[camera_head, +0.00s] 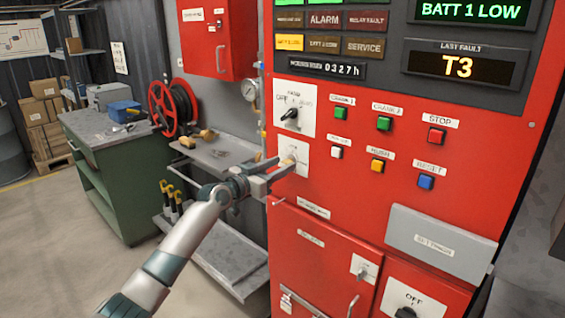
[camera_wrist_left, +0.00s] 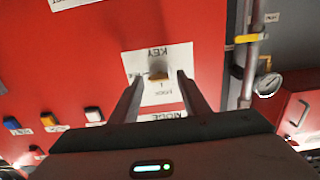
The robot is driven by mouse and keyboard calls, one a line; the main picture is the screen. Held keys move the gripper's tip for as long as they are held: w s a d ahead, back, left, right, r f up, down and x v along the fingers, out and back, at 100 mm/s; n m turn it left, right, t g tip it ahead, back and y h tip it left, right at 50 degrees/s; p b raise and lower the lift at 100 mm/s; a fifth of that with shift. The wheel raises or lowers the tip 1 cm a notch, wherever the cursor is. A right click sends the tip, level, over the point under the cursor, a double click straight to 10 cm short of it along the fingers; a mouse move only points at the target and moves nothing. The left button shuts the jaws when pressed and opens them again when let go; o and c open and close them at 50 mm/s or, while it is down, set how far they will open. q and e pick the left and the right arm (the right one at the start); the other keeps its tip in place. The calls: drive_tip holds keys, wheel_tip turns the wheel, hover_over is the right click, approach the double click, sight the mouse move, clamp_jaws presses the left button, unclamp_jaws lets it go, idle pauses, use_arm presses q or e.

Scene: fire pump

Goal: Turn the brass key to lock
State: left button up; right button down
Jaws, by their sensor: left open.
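The brass key (camera_head: 292,158) sits in a white key plate (camera_head: 301,168) on the red pump panel, below the black selector knob. My left gripper (camera_head: 282,166) reaches in from the left and is open at this plate, partly covering it. In the left wrist view the plate reads KEY upside down, and the small brass key (camera_wrist_left: 158,76) shows between the two open fingers (camera_wrist_left: 159,77). I cannot tell whether either finger touches the key. My right gripper is not in view.
The black selector knob (camera_head: 290,114) is just above the key plate. Colored push buttons, among them a white one (camera_head: 337,153), lie to its right. A grey shelf (camera_head: 222,152) with tools and a red hose reel (camera_head: 174,106) stand to the left.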

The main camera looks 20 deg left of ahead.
use_arm(q)
drive_tip(key=shift+w+d, duration=0.35)
drive_tip(key=shift+w, duration=0.3)
drive_tip(key=c, duration=1.1)
drive_tip(key=shift+o, duration=0.2)
